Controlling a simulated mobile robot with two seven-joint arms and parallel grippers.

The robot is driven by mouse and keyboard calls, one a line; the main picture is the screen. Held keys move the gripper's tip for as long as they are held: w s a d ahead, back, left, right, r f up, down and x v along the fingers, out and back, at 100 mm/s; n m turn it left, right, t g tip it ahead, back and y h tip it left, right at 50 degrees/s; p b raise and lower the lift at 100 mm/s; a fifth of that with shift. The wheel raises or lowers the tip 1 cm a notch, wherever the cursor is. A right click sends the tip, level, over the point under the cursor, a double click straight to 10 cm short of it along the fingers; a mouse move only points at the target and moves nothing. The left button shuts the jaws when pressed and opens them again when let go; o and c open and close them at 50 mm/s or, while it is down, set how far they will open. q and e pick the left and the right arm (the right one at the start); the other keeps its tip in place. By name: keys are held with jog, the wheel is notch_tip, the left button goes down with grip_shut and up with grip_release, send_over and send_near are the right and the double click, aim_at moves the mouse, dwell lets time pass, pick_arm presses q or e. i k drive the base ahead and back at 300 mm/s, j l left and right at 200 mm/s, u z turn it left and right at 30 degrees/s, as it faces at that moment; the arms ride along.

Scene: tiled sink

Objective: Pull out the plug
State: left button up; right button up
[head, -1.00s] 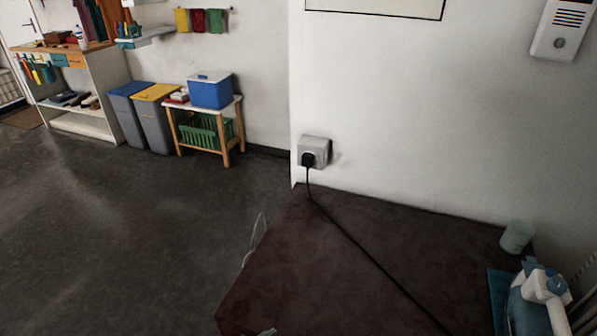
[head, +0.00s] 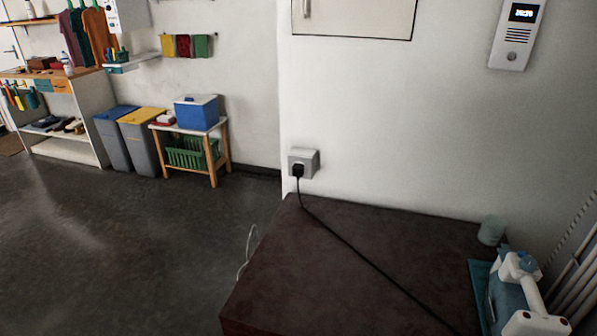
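The black plug (head: 298,170) sits in a grey-white wall socket (head: 309,158), just above the back left corner of a dark red-brown surface (head: 340,270). Its black cable (head: 355,250) drops from the plug and runs across that surface toward the lower right, out of the picture. The plug appears fully seated, and nothing touches it. I see no gripper fingers in the head view. A white jointed part (head: 530,285) at the lower right may be part of my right arm, but its end is not clear.
A pale cup (head: 491,230) and a blue-grey object (head: 506,298) stand at the surface's right side. A thin pale loop (head: 247,250) shows at its left edge. Two bins (head: 130,140) and a small table (head: 190,135) stand farther back left. The floor between is clear.

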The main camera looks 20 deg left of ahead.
aim_at(297, 169)
jog(key=z, duration=2.3)
jog(key=k+j, duration=1.7)
jog(key=k, duration=0.15)
